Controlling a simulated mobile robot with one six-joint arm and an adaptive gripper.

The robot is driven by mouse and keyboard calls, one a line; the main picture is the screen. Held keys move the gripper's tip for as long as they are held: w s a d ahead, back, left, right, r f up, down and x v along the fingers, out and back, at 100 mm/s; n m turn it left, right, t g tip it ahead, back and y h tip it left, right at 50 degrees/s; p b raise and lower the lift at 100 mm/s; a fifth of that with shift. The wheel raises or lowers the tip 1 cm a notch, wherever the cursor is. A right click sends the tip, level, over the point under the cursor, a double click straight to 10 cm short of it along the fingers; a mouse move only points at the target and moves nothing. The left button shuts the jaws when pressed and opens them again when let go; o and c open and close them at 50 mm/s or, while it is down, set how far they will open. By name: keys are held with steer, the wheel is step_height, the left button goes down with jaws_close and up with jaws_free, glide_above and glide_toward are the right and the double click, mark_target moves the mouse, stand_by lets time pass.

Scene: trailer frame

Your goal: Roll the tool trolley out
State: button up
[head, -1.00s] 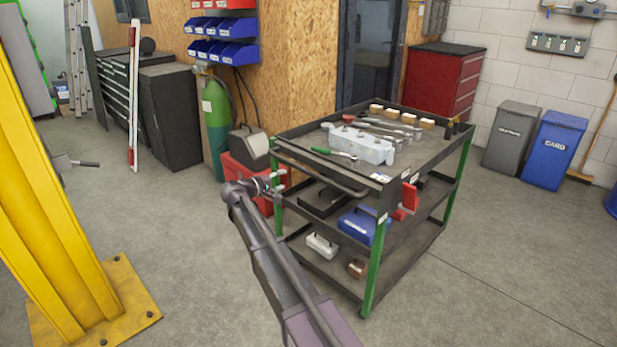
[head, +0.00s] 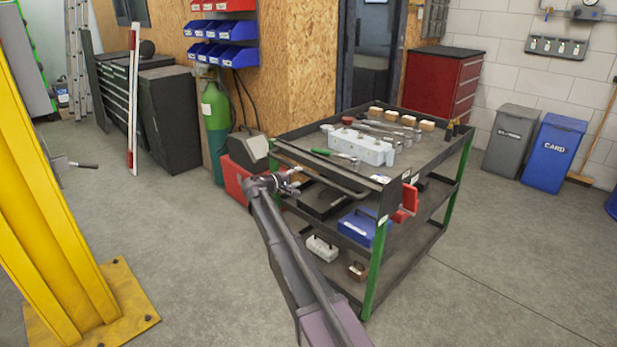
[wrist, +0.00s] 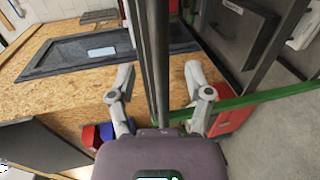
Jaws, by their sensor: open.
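The tool trolley (head: 405,160) stands in the middle of the head view, with dark shelves, green corner posts and a push handle (head: 322,172) along its near left end. Tools, a grey-white block and several small boxes lie on its top; cases sit on the lower shelves. My gripper (head: 290,183) is at the handle's left part, close to the trolley. In the wrist view, my gripper (wrist: 160,100) is open, with a dark bar of the handle (wrist: 155,60) running between its two fingers. I cannot tell whether the fingers touch the bar.
A green gas cylinder (head: 216,125) and a red welding unit (head: 236,178) stand behind my gripper. A yellow post (head: 60,200) with a bolted base is at left. Grey (head: 510,140) and blue (head: 555,152) bins stand at right.

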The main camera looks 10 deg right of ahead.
mark_target(307, 174)
steer(key=shift+b+x, duration=0.5)
steer(key=shift+x, duration=2.55)
jaws_close()
